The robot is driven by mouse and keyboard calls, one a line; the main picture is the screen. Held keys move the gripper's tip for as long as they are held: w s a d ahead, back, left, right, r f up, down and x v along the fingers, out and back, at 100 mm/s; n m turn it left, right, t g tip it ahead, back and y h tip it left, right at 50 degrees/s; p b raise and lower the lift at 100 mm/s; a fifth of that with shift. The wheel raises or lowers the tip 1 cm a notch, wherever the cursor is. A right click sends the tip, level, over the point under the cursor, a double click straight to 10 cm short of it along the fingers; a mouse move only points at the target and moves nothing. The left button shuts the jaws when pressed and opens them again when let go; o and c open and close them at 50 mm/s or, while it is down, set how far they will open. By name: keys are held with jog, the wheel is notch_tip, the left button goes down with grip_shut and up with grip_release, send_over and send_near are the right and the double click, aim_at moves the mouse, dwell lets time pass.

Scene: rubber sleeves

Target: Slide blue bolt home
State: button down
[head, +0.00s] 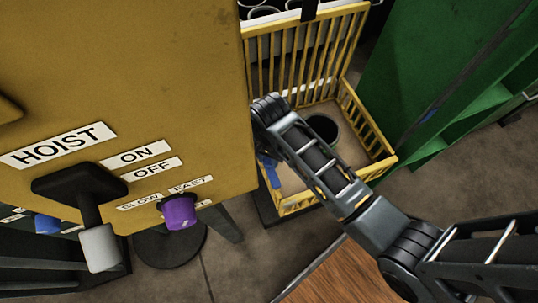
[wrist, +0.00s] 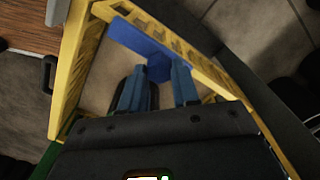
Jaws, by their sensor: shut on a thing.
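The blue bolt (wrist: 135,38) shows in the wrist view as a bar with a knob at its right end, lying along the inside of the yellow slatted crate's frame (wrist: 210,68). My gripper (wrist: 158,72) has its two blue-grey fingers on either side of the knob, shut on it. In the head view my arm reaches over the crate (head: 370,112). A small blue patch (head: 268,172) shows at the crate's left side, beside the yellow panel; I cannot tell there whether it is bolt or finger. The panel hides my gripper in that view.
A yellow panel (head: 120,80) with a HOIST lever (head: 85,185) and a purple knob (head: 180,211) stands close left of my arm. A dark round thing (head: 323,128) lies in the crate. Green shelving (head: 440,75) stands at right, a wooden surface (head: 330,275) in front.

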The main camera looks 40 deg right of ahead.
aim_at(276, 181)
dwell(0.3)
jog(key=shift+s+r+p, duration=0.15)
jog(key=shift+s+p, duration=0.2)
jog(key=shift+p, duration=0.15)
jog(key=s+p, duration=0.2)
jog(key=s+a+p, duration=0.1)
jog(key=p, duration=0.1)
jog(key=shift+s+a, duration=0.15)
jog(key=shift+s, duration=0.2)
jog(key=shift+s+a+f, duration=0.15)
jog(key=shift+s+f, duration=0.05)
jog(key=shift+s, duration=0.25)
jog(key=c, duration=0.8)
grip_release()
jog(key=shift+w+r, duration=0.1)
jog(key=shift+r, duration=0.05)
notch_tip(276, 181, up, 8)
jog(key=shift+f+p, duration=0.2)
jog(key=shift+p, duration=0.65)
